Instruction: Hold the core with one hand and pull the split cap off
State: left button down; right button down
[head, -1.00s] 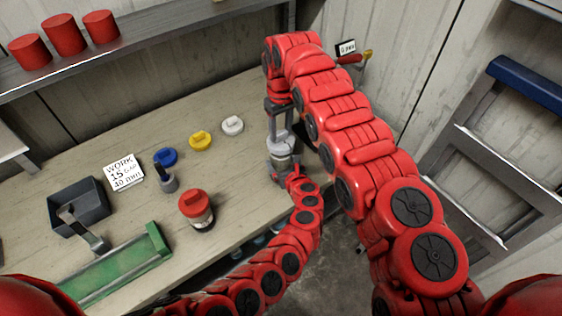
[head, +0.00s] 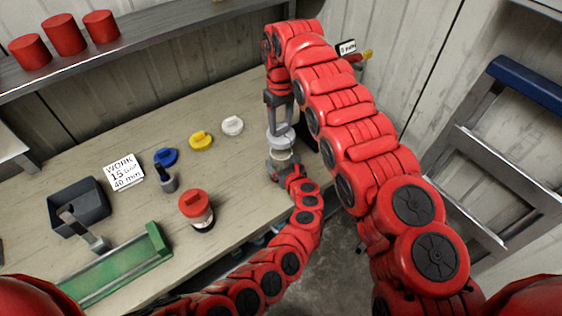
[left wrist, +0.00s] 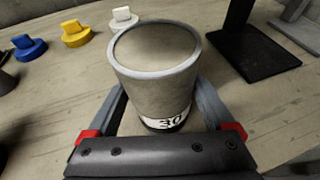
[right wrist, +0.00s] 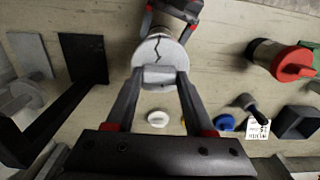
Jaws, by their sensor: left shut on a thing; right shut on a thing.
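The core (left wrist: 157,80) is a grey upright cylinder with a white label reading 30. Its bare top and pale rim show in the left wrist view. My left gripper (head: 286,168) is shut around its lower part, one finger on each side. My right gripper (head: 280,118) is above, shut on the raised tab of the split cap (right wrist: 152,50). The cap is a pale grey disc with a dark jagged crack. In the head view the cap (head: 281,136) sits above the core, apart from its top; the size of the gap is hard to judge.
Blue (head: 165,157), yellow (head: 201,140) and white (head: 232,125) caps lie on the bench. A red-capped core (head: 196,210), a work card (head: 123,172), a dark tray (head: 78,207) and a green trough (head: 118,272) are to the left. A black stand (left wrist: 250,50) is behind right.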

pick_arm(q)
grip_release()
jog(key=shift+s+d+r, duration=0.25)
jog(key=shift+s+d, duration=0.05)
jog(key=shift+s, duration=0.15)
jog(key=v, duration=1)
jog(key=shift+s, duration=0.4)
jog(key=shift+r, duration=0.1)
